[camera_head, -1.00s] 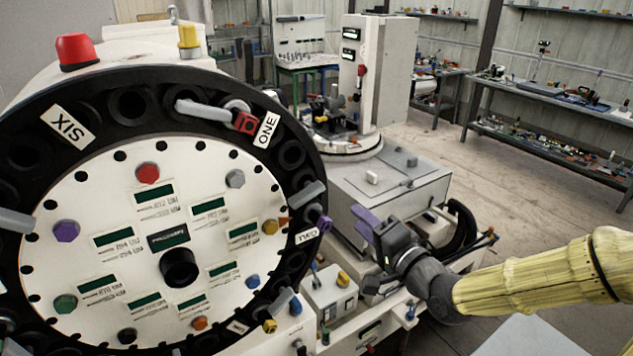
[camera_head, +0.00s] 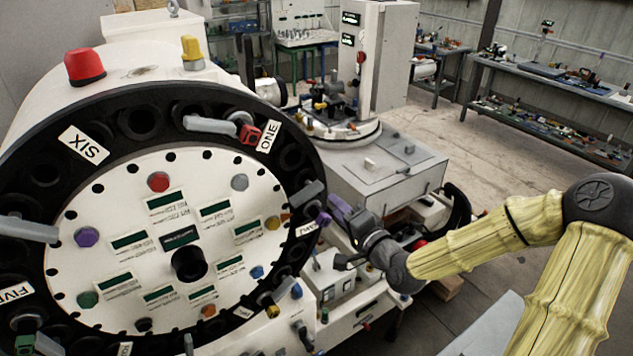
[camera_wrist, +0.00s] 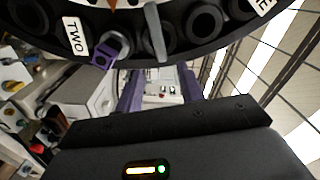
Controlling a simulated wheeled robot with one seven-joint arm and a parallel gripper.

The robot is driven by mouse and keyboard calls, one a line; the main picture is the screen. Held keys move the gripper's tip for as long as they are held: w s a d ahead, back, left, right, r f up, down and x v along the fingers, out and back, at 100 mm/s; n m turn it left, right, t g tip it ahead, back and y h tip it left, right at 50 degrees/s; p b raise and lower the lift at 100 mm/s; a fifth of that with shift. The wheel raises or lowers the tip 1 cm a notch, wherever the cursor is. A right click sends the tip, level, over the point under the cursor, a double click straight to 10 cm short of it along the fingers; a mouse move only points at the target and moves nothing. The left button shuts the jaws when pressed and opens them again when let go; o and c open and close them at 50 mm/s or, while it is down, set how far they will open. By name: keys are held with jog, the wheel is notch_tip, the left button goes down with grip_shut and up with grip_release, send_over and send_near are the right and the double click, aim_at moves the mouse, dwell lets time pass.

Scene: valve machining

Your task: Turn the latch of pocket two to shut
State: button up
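Pocket two is on the right rim of the big black ring, by its label TWO (camera_head: 306,229). Its purple latch (camera_head: 323,217) sticks out at the rim beside the label. A grey bar (camera_head: 307,194) juts out just above it. In the wrist view the label (camera_wrist: 75,37), the purple latch (camera_wrist: 103,53) and the grey bar (camera_wrist: 156,32) show near the top. My gripper (camera_head: 338,208) is just right of the latch. In the wrist view its purple fingers (camera_wrist: 160,82) are apart with nothing between them; the latch lies up and left of them. I cannot tell whether they touch.
The red latch (camera_head: 250,134) of pocket ONE is higher on the ring, with a grey bar beside it. A white cabinet machine (camera_head: 375,60) stands behind. A small control box (camera_head: 330,277) with knobs is below my gripper. Open floor lies to the right.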

aim_at(318, 190)
jog(key=p+x, duration=0.3)
jog(key=x, duration=0.5)
jog(key=shift+w+a+r, duration=0.1)
jog(key=shift+w+a, duration=0.05)
jog(key=shift+a, duration=0.15)
jog(key=shift+w+a, duration=0.25)
jog(key=shift+w, duration=0.25)
grip_shut()
